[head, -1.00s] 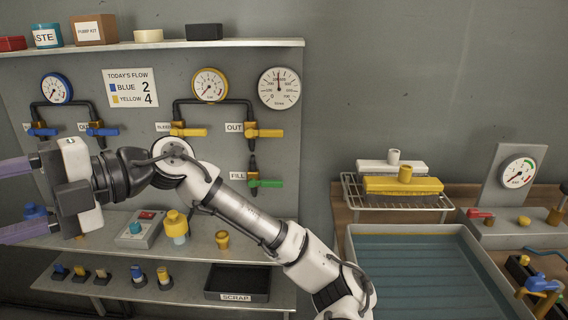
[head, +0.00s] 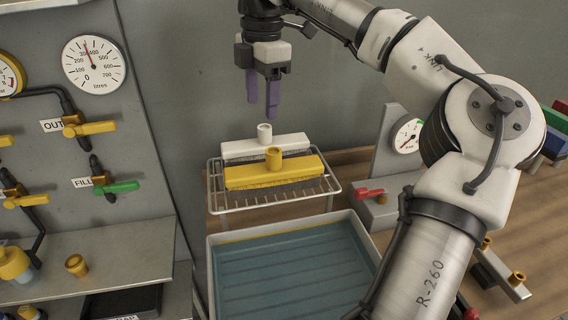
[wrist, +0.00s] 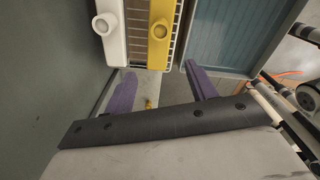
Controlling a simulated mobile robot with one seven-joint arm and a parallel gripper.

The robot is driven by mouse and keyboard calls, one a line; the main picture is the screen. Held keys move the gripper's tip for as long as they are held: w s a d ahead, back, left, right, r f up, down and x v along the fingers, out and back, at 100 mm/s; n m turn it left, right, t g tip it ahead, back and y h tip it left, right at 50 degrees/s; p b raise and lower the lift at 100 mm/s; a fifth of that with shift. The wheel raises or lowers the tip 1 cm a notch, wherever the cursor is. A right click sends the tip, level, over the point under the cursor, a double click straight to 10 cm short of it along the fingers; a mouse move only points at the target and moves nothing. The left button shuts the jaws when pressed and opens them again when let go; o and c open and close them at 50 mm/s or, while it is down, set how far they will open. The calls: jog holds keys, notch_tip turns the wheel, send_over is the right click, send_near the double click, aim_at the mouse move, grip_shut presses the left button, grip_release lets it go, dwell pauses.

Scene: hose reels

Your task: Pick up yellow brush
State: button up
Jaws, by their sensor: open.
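The yellow brush (head: 290,171) lies on a wire rack (head: 222,201), with a round yellow socket standing up from its middle. A white brush (head: 240,148) of the same shape lies just behind it. In the wrist view the yellow brush (wrist: 160,52) and the white brush (wrist: 111,42) show at the top, beyond my gripper's fingertips (wrist: 160,73). Neither finger touches a brush.
A blue-floored tray (head: 215,240) stands in front of the rack. A gauge panel (head: 400,140) and a red valve handle (head: 369,193) are to the right. The valve board (head: 140,150) and shelves stand left. The grey wall is close behind my gripper.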

jog(key=d, duration=0.2)
jog(key=p, duration=0.1)
send_over(274, 150)
jog(key=shift+m+h, duration=0.3)
jog(key=shift+m, duration=0.1)
jog(key=f, duration=0.7)
jog(key=shift+s+d+f, duration=0.1)
jog(key=shift+s+f, duration=0.1)
jog(key=shift+f, duration=0.1)
jog(key=shift+w+f+p, duration=0.1)
jog(key=shift+f+p, duration=1.05)
jog(key=shift+f, duration=1.6)
jog(key=shift+c, duration=0.3)
grip_shut()
